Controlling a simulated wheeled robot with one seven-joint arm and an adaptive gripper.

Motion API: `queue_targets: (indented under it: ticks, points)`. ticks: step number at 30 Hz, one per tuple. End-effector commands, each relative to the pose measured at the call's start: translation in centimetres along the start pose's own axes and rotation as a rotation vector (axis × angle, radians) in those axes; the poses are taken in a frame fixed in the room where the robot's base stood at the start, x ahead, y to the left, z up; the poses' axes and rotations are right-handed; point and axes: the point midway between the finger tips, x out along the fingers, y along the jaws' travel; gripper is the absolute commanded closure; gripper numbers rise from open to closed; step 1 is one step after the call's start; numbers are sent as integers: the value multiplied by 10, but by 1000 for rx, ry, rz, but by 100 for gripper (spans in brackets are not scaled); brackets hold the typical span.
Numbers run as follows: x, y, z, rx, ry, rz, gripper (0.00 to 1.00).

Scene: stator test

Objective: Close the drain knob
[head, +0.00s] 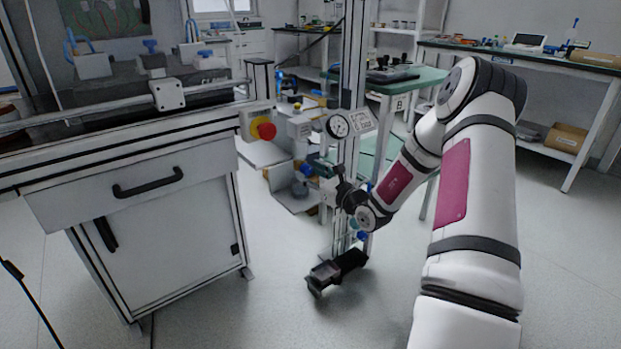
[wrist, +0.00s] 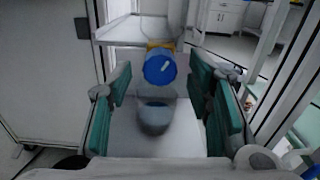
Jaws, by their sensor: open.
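The drain knob (wrist: 159,69) is a round blue knob with a white mark, below a yellow fitting (wrist: 160,47) in the wrist view. In the head view a small blue spot, apparently the same knob (head: 306,170), shows just left of my gripper (head: 321,166). In the wrist view my gripper (wrist: 161,82) is open, with one teal-padded finger on each side of the knob. Gaps show between the pads and the knob. Whether the fingertips reach level with it is hard to tell.
A grey cup (wrist: 154,117) stands under the knob on a pale surface. In the head view a white cabinet bench (head: 165,235) with a red button (head: 266,131) is at left. A dial gauge (head: 338,126) and a metal post (head: 353,60) are close to my gripper. The floor in front is mostly clear.

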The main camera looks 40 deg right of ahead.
Motion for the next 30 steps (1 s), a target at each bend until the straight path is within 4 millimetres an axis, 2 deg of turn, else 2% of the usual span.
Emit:
queue_targets:
  ticks: [4, 12, 18, 30]
  points:
    - [7, 0, 0, 1, 0, -1, 54]
    - [8, 0, 0, 1, 1, -1, 54]
    - [8, 0, 0, 1, 1, -1, 99]
    - [8, 0, 1, 49, 3, -1, 100]
